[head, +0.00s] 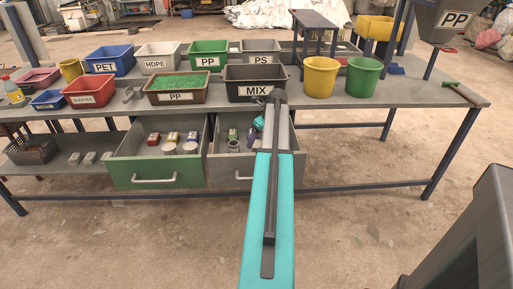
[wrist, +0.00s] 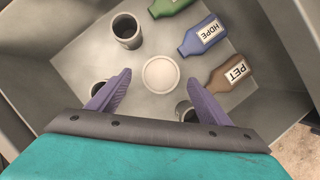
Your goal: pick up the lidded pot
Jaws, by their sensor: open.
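The lidded pot (wrist: 161,74) is a round, pale cream-topped pot standing on the floor of the grey drawer, seen from above in the wrist view. My gripper (wrist: 158,80) is open above the drawer, with its two purple fingers spread on either side of the pot in the picture. The fingers look apart from the pot, and nothing is held between them. How high they are above it I cannot tell. In the head view my arm hides much of the right drawer (head: 228,168), and I cannot make out the pot there.
Open grey pots stand behind (wrist: 127,31) and near the right finger (wrist: 186,111); another is partly hidden by the left finger. Green, blue (wrist: 203,36) and brown (wrist: 229,74) bottles lie to the right. The left drawer (head: 155,172) is also open. The MIX bin (head: 253,90) stands on the bench above.

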